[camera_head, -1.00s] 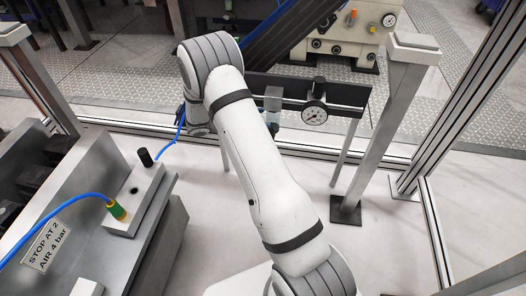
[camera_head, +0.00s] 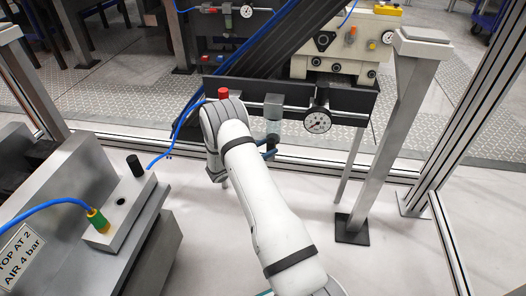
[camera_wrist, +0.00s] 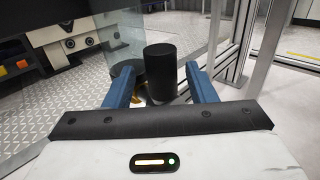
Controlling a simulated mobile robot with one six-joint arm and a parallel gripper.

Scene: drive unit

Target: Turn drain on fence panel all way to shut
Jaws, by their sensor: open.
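The dark fence panel (camera_head: 345,102) carries a grey unit with a clear bowl (camera_head: 273,112), seen larger in the wrist view (camera_wrist: 120,42). A black upright cylinder (camera_wrist: 160,72), perhaps the drain, stands between my gripper's blue fingers, with gaps on both sides. A yellow piece (camera_wrist: 138,92) shows low beside it, partly hidden by the left finger. I cannot tell the drain's turn position.
A round gauge (camera_head: 317,121) is right of the bowl and a red knob (camera_head: 223,94) left of it. A grey post (camera_head: 385,150) stands at right. A machine block (camera_head: 110,215) with a blue hose (camera_head: 50,207) is at left. Floor between is clear.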

